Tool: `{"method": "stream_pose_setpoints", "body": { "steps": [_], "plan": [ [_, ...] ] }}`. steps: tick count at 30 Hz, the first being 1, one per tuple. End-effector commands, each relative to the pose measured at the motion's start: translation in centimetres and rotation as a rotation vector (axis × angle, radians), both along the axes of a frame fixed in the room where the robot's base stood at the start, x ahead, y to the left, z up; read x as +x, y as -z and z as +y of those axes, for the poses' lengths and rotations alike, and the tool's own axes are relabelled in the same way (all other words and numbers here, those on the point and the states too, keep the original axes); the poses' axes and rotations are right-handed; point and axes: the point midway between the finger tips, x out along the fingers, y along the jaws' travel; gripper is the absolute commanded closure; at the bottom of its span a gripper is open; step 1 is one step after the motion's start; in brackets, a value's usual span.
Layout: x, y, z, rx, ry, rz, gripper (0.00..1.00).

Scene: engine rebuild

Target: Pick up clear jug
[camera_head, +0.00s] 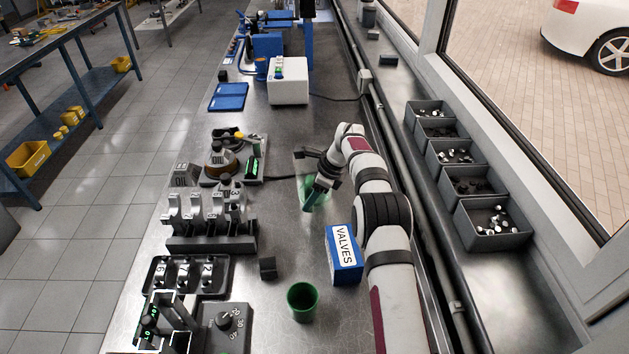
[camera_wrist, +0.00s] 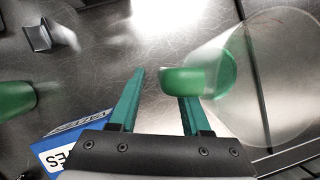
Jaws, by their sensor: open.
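The clear jug (camera_head: 302,166) stands on the metal bench, with green showing in its lower part, partly hidden by my gripper. In the wrist view the jug (camera_wrist: 283,75) is a large see-through shape at the right, with a green part (camera_wrist: 180,81) reaching left from it. My gripper (camera_head: 311,196) is at the jug's near side. In the wrist view my gripper (camera_wrist: 162,84) has its two teal fingers apart. The green part lies by the right fingertip; I cannot tell whether they touch.
A blue and white VALVES box (camera_head: 344,254) stands close to my arm. A green cup (camera_head: 303,301) and a small dark block (camera_head: 267,267) are nearer. Engine parts and a dial box (camera_head: 227,329) fill the left side. Grey bins (camera_head: 493,222) line the sill at right.

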Motion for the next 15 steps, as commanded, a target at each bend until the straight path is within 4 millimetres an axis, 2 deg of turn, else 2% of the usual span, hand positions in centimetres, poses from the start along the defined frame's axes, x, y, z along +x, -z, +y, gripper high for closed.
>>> {"method": "stream_pose_setpoints", "body": {
  "steps": [1,4,10,11,15],
  "plan": [
    [0.1,0.9,0.3,-0.001,-0.001,0.001,0.53],
    [0.3,1.8,0.7,-0.001,-0.001,0.0,0.53],
    [0.3,1.9,0.7,-0.001,-0.001,-0.001,0.53],
    [0.3,1.9,0.7,0.0,-0.001,-0.001,0.56],
    [0.3,1.9,0.7,0.0,-0.001,-0.001,0.81]
  ]
}}
